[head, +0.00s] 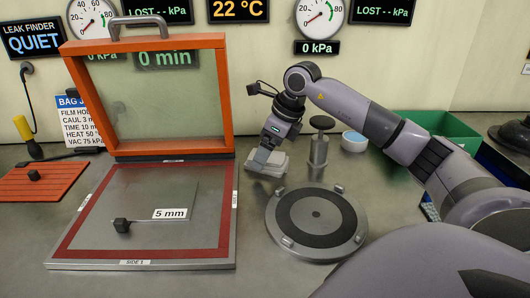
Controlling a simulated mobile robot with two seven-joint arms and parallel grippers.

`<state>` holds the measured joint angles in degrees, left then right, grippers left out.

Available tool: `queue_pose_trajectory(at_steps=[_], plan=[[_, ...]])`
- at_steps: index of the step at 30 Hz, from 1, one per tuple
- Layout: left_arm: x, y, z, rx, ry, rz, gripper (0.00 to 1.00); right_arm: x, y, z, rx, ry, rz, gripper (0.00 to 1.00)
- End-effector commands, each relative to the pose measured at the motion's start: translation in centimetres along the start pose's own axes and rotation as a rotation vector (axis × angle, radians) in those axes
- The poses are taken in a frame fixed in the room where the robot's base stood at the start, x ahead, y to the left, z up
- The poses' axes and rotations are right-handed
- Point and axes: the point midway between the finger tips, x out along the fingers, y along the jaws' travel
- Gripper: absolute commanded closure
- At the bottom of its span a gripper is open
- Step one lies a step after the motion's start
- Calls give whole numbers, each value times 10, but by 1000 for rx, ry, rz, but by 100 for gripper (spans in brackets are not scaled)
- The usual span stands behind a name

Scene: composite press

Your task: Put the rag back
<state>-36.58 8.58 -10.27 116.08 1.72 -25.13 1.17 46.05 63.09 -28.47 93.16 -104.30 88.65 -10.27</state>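A light grey folded rag (279,165) is on the metal bench, right of the open orange-framed press. My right gripper (262,161) points down at the rag, with its fingertips at or against the cloth's left part. The fingers are small and partly merge with the rag, so I cannot tell whether they are shut on it. Whether the rag is flat on the bench or slightly lifted is also unclear. My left gripper is not in view.
The press lid (152,95) stands upright behind its base plate (90,235), which carries a "5 mm" plate. A metal post with a dark knob (321,124) stands just right of the rag. A round disc fixture (316,215) is in front. A green bin (440,124) is behind my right arm.

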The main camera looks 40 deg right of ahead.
Motion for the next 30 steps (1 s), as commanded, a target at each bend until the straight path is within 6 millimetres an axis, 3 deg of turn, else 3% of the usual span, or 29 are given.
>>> queue_pose_trajectory(at_steps=[9, 15, 30], plan=[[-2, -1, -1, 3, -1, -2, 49, -70, -1, 1, 0, -4, -3, 9], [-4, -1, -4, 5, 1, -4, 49, -100, 0, 1, 1, -3, -1, 9], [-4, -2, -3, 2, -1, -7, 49, -108, 0, 0, 0, -1, 1, 9]])
